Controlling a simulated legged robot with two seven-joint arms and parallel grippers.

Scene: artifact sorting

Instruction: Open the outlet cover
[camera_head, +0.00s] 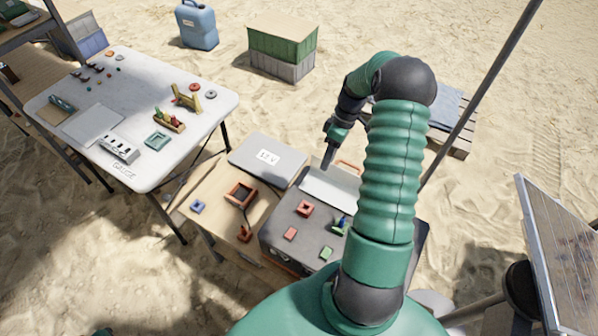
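A dark grey case (275,232) stands at the lower middle, with small coloured parts on its top. A pale flat panel (328,190) lies along its back edge and looks like the outlet cover; I cannot tell whether it is closed or hinged up. An orange handle-like piece (348,165) shows just behind the panel. My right gripper (328,162) points down over the back of the case, near the panel's upper edge. Its fingers look like one narrow dark piece, and contact is unclear. My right arm hides the case's right part. My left gripper does not show.
A white table (185,150) with tools is farther left. A solar panel (562,255) and a slanted pole (485,95) stand at the right.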

